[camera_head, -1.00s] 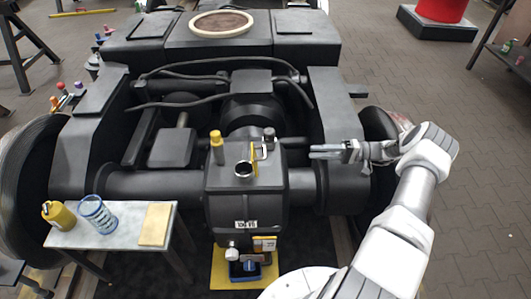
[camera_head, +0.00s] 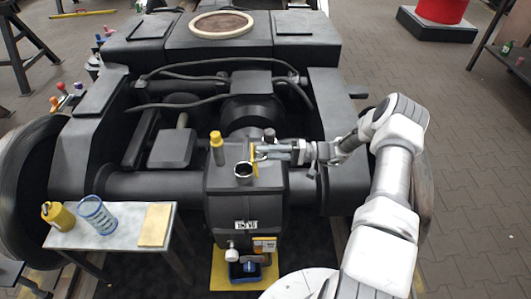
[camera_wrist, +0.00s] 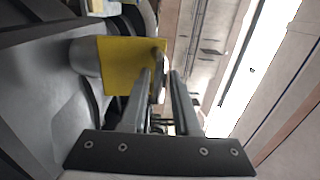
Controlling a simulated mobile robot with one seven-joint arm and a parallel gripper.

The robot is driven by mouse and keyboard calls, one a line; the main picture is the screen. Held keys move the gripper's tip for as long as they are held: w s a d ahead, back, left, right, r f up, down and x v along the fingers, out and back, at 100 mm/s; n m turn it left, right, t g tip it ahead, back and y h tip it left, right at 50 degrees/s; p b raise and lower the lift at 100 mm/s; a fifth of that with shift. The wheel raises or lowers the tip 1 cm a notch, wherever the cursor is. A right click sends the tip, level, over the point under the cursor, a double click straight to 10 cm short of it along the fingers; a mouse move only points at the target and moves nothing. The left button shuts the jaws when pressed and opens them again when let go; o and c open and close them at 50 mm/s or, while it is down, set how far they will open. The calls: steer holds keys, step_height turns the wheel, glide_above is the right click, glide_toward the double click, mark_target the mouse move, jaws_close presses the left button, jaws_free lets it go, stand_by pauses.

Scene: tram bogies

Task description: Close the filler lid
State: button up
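The filler lid (camera_head: 253,160) is a yellow plate standing upright on the right side of the round filler opening (camera_head: 243,170), which is uncovered on top of the black gearbox housing. In the wrist view the lid (camera_wrist: 122,66) is a yellow square with a dark handle on its right edge. My gripper (camera_head: 262,152) reaches in from the right, with its tips beside the lid's handle side. In the wrist view my gripper (camera_wrist: 162,74) has a gap between its fingers, with the handle near the tips. I cannot tell whether they touch it.
A yellow-capped post (camera_head: 217,148) stands left of the opening, and a dark knob (camera_head: 269,135) stands behind my gripper. A blue tray (camera_head: 246,270) lies below the housing.

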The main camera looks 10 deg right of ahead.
steer(key=shift+a, duration=0.1)
jaws_close()
stand_by(1.4)
